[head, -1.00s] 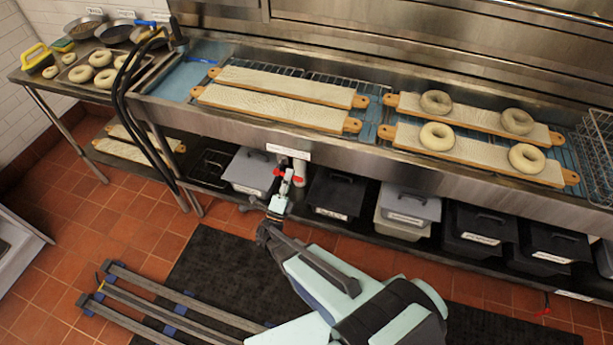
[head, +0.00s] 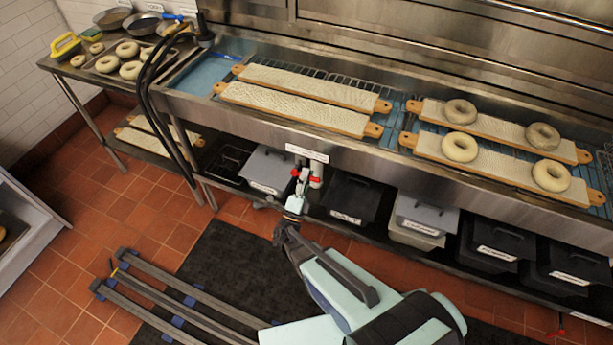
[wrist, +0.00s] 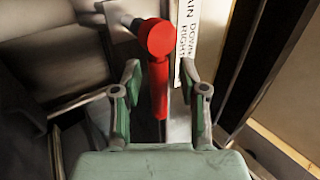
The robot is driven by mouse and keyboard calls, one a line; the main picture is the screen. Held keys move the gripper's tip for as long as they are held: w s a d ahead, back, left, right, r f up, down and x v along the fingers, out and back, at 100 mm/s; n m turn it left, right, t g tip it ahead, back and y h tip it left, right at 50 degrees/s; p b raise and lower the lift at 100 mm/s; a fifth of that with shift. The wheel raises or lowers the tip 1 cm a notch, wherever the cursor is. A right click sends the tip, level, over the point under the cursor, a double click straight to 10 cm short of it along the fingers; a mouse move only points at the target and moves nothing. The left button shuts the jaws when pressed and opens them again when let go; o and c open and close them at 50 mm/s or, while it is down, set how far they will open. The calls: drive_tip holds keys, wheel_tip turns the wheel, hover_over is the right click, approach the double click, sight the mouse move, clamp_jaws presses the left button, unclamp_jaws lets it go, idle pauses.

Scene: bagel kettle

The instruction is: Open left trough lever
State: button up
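A red lever handle (wrist: 159,85) hangs under the trough (head: 250,122). In the wrist view it points down between the two fingers of my gripper (wrist: 161,100), with some room visible on each side. The fingers are apart and I see no clear contact. In the head view my gripper (head: 301,187) is just below the trough's front, by two small red parts, one at the left (head: 295,172) and one at the right (head: 315,182). The gripper and pipework partly hide these, and I cannot tell there which one is between the fingers.
A white label (wrist: 188,40) is beside the handle, partly cut off. Lidded bins, one grey (head: 268,168) and one black (head: 350,196), stand on the lower shelf either side of the pipework. Black hoses (head: 150,90) hang at the left. Boards with bagels (head: 460,147) lie on the trough.

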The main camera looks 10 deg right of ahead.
drive_tip(key=v, duration=1.2)
idle(0.5)
